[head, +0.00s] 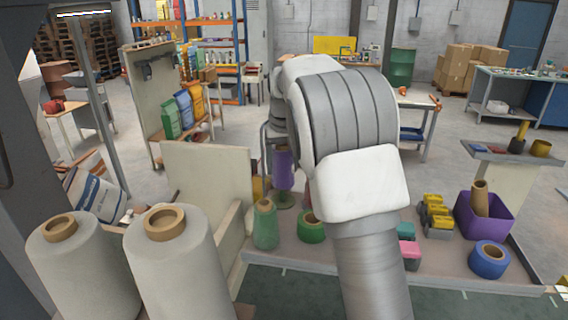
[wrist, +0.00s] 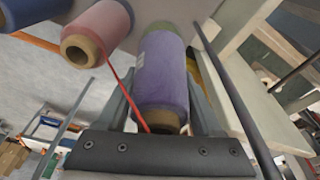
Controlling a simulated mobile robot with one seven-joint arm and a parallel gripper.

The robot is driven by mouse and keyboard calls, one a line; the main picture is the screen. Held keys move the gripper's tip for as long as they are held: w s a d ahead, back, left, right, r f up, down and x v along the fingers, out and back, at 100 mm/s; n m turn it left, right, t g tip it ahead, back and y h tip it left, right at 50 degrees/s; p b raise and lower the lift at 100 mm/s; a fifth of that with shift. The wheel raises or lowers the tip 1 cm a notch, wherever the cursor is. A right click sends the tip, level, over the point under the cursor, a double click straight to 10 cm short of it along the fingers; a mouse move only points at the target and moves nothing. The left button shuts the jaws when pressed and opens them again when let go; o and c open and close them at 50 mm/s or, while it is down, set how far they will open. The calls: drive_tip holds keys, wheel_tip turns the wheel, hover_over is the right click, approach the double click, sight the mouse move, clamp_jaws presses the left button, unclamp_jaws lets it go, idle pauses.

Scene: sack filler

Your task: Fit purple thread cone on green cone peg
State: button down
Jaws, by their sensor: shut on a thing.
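The purple thread cone (head: 283,168) is upright in the head view, beyond the board and left of my arm. A dull green base (head: 285,200) shows directly below it; I take this as the green cone peg, and its shaft is not visible. In the wrist view the purple thread cone (wrist: 160,75) lies between the two fingers of my gripper (wrist: 162,90), its brown core end nearest the palm. A green edge (wrist: 162,27) shows at its far end. I cannot tell whether the cone is around the peg or above it. My arm hides most of the gripper in the head view.
A pink cone (wrist: 97,28) and a blue cone (wrist: 35,12) stand close by in the wrist view. A thin red strand (wrist: 128,95) crosses there. A green cone (head: 265,225) and green roll (head: 311,228) sit nearer. Two large grey spools (head: 180,265) fill the left foreground.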

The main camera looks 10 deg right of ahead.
drive_tip(key=shift+t, duration=0.6)
drive_tip(key=r, duration=0.1)
drive_tip(key=w+a+r, duration=0.1)
drive_tip(key=r, duration=0.1)
drive_tip(key=w+r, duration=0.1)
drive_tip(key=shift+a+r, duration=0.15)
drive_tip(key=shift+a, duration=0.1)
drive_tip(key=shift+s+d+f+b, duration=0.1)
drive_tip(key=shift+d+f+b, duration=0.05)
drive_tip(key=shift+f+b, duration=0.6)
drive_tip(key=shift+s+d+f+b, duration=0.15)
drive_tip(key=shift+f+b, duration=0.35)
drive_tip(key=shift+f, duration=0.4)
drive_tip(key=shift+s+d+f+b, duration=0.1)
drive_tip(key=shift+d+f+b, duration=0.05)
drive_tip(key=shift+f+b, duration=0.6)
drive_tip(key=shift+f, duration=0.2)
drive_tip(key=shift+d+f, duration=0.2)
drive_tip(key=shift+d, duration=0.15)
drive_tip(key=shift+f, duration=0.1)
drive_tip(key=shift+f+b, duration=1.3)
drive_tip(key=shift+f, duration=0.8)
unclamp_jaws()
